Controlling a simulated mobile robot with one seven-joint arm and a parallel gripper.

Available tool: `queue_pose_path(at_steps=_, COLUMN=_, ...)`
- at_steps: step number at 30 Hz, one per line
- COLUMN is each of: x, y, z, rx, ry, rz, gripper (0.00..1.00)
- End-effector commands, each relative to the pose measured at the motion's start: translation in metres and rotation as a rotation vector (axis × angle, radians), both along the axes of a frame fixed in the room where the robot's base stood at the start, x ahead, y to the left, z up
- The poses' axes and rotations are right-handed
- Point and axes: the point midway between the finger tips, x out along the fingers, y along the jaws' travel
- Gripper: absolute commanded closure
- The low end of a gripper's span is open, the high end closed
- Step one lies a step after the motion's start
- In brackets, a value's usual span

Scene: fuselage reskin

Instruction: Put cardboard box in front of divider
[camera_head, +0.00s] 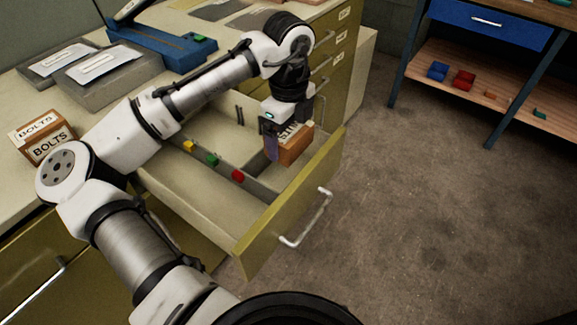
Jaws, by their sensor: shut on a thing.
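A small brown cardboard box (296,147) with a white, lettered top label is held in my gripper (286,128). The gripper points down and is shut on the box. The box is over the far right part of an open drawer (252,238), close to the drawer's front panel. I cannot tell whether the box touches the drawer floor. A grey divider (262,191) runs through the drawer, with yellow, green and red pieces along it. The box appears on the front-panel side of the divider. The gripper hides part of the box.
A box labelled BOLTS (48,146) stands on the counter at left. A shelf unit with a blue drawer (490,22) stands at upper right. The floor (430,220) to the right is clear.

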Motion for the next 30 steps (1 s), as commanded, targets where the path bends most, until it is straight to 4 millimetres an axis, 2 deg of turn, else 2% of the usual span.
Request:
queue_pose_path(at_steps=3, x=0.0, y=0.001, z=-0.03, rx=0.001, ry=0.002, rz=0.001, gripper=0.51)
queue_pose_path(at_steps=9, x=0.0, y=0.0, z=-0.062, rx=0.0, ry=0.0, rz=0.0, gripper=0.51)
queue_pose_path(at_steps=14, x=0.0, y=0.0, z=-0.071, rx=0.0, ry=-0.001, rz=0.0, gripper=0.51)
queue_pose_path(at_steps=22, x=0.0, y=0.0, z=-0.103, rx=0.0, ry=0.0, rz=0.0, gripper=0.51)
queue_pose_path(at_steps=30, x=0.0, y=0.0, z=-0.106, rx=-0.001, ry=-0.002, rz=0.0, gripper=0.51)
